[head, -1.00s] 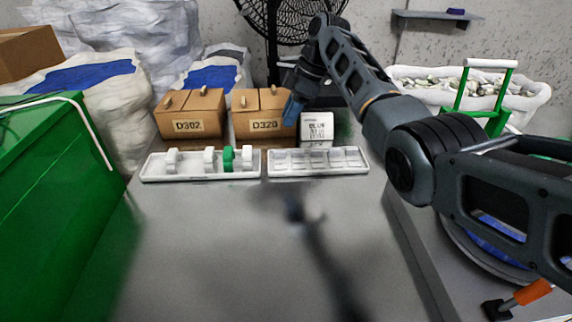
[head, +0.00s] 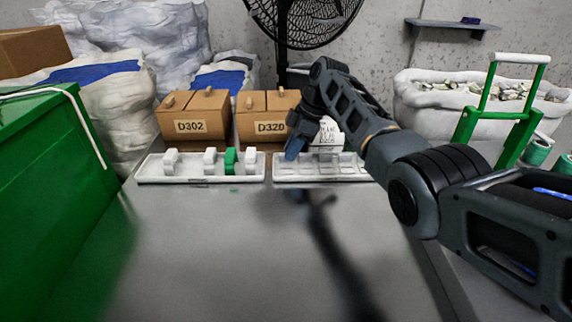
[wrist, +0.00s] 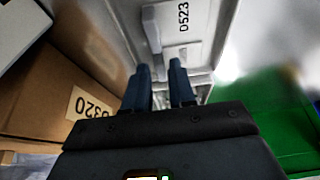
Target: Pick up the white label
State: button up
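My gripper (head: 292,150) is low, near the left end of the right white tray (head: 320,178) and in front of the D320 box. In the wrist view, the two blue fingers of my gripper (wrist: 159,85) are apart with nothing seen between them. A white surface marked D523 (wrist: 186,20) lies beyond the fingertips there; I cannot tell whether it is a loose label. A white block with printed dark text (head: 328,135) stands behind the right tray, partly hidden by my arm.
Cardboard boxes D302 (head: 194,116) and D320 (head: 258,104) stand behind the trays. The left tray (head: 148,174) holds white pieces and a green piece (head: 230,160). A green bin (head: 50,190) is at left. The front of the grey table (head: 215,255) is clear.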

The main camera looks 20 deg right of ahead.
jog(key=shift+a+f, duration=0.25)
jog(key=shift+f, duration=0.3)
jog(key=shift+c, duration=0.2)
grip_shut()
jog(key=shift+r, duration=0.1)
